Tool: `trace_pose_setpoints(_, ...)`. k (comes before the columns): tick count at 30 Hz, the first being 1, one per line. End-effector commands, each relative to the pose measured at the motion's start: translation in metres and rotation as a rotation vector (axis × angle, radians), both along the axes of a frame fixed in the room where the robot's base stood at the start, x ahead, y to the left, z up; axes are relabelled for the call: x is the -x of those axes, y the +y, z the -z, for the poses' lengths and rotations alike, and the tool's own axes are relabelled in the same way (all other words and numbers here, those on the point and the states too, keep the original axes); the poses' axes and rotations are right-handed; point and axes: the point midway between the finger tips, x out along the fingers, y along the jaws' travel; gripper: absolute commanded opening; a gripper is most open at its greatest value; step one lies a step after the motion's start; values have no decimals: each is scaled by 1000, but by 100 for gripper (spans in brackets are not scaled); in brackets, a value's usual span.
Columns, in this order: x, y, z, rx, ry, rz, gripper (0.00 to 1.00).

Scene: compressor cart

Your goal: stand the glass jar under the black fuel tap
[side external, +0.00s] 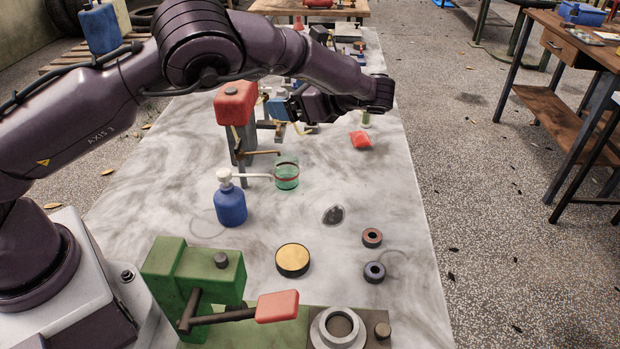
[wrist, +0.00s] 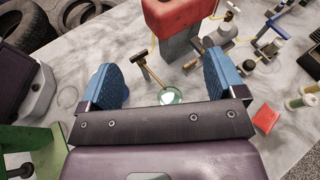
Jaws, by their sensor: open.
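The glass jar (side external: 287,178), clear green with a reddish band, stands upright on the pale bench top. It stands close by the end of a brass tap (side external: 262,153) that juts from a grey post under a red tank (side external: 235,100). In the wrist view the jar (wrist: 173,97) shows beyond my gripper's crossbar, partly hidden by it, near the brass tap (wrist: 150,72). My gripper (wrist: 163,84) is open and empty, its blue fingers wide apart; in the side view my arm partly hides it. I cannot pick out a black fuel tap for sure; the fittings behind my gripper are small and partly covered.
A blue pump bottle (side external: 230,204) stands left of the jar, its white spout pointing towards it. A red packet (side external: 360,139) lies to the right. A round brass-topped tin (side external: 292,260), two rings (side external: 372,237) and a green machine (side external: 195,272) are nearer the camera.

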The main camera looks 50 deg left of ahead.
Motion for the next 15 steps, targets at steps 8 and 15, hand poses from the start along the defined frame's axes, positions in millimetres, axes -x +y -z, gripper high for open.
trace_pose_setpoints(8,-9,-35,-4,-299,179,172,89)
trace_pose_setpoints(15,-9,-34,74,-291,174,171,89)
